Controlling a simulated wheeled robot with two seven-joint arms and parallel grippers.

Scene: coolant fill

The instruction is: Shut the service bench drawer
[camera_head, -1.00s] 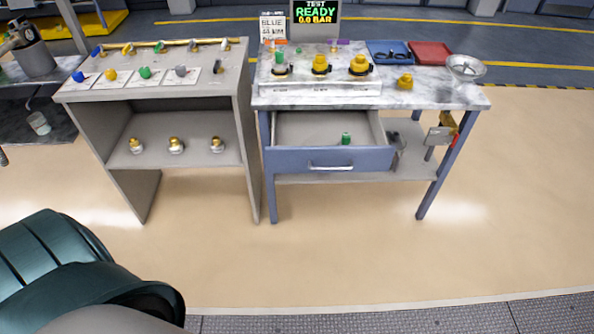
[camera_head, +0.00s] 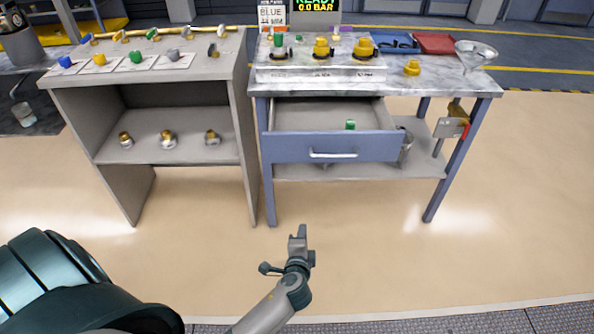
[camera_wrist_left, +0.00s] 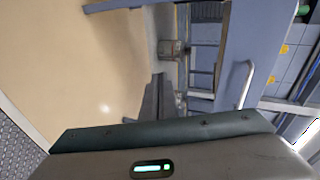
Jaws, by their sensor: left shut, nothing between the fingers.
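The service bench drawer (camera_head: 290,148) is blue-fronted and stands pulled out from under the bench top (camera_head: 440,88). A silver bar handle (camera_head: 333,154) is on its front, and a small green item (camera_head: 350,125) lies inside. In the left wrist view the drawer front (camera_wrist_left: 232,75) and its handle (camera_wrist_left: 245,84) show on the right, turned sideways. My left gripper (camera_head: 299,232) is in front of and below the drawer, apart from it, shut and empty. Its fingers also show in the left wrist view (camera_wrist_left: 158,88). My right gripper is not in view.
A grey shelf unit (camera_head: 165,90) with fittings stands left of the bench. On the bench are a blue tray (camera_head: 395,42), a red tray (camera_head: 435,43) and a metal funnel (camera_head: 478,54). A metal container (camera_head: 405,146) stands on the lower shelf. The floor in front is clear.

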